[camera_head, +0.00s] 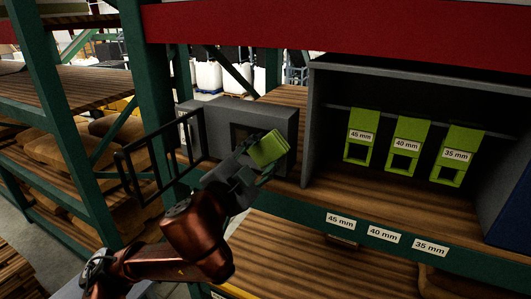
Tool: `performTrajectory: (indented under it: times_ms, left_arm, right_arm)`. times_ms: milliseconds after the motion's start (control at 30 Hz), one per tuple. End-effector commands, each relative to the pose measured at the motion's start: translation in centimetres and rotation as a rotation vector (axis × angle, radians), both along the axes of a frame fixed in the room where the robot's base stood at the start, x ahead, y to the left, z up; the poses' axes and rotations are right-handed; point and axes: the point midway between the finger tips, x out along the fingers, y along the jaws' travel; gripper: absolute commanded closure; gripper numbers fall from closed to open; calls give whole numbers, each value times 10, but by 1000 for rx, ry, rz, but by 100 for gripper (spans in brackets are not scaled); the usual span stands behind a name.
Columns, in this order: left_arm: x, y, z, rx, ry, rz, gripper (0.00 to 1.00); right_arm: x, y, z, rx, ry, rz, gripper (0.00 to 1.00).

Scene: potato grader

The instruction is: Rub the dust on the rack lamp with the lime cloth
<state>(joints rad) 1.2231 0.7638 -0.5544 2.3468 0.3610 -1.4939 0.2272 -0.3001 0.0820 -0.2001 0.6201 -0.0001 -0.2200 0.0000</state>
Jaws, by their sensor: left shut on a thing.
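The lime cloth (268,149) is held in my left gripper (254,165), which is shut on it. The cloth is up in front of the grey box-shaped rack lamp (280,121) on the rack shelf. It covers part of the lamp's dark front window (240,131). I cannot tell whether the cloth touches the lamp, and I cannot make out dust on it. A dark barred guard (150,168) stands swung out to the left of the lamp. My right gripper is not in view.
Right of the lamp, a dark open cabinet (310,130) holds lime tags marked 45 mm (361,122), 40 mm (407,131) and 35 mm (461,140). A green upright (151,80) and red beam (330,27) frame the shelf. The shelf (350,190) below the tags is clear.

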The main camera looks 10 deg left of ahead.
Motion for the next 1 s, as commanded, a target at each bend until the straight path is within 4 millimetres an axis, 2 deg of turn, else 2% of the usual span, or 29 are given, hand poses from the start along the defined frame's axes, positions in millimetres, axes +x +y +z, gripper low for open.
performTrajectory:
  times_ms: [233,533,833,1000]
  left_arm:
    - [10,22,-1,0,3,6,77]
    - [15,32,-1,1,4,6,77]
    - [22,56,-1,0,4,7,77]
    - [23,62,-1,0,3,6,77]
  right_arm:
    - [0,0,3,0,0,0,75]
    - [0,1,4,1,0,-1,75]
    - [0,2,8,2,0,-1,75]
    - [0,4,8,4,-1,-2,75]
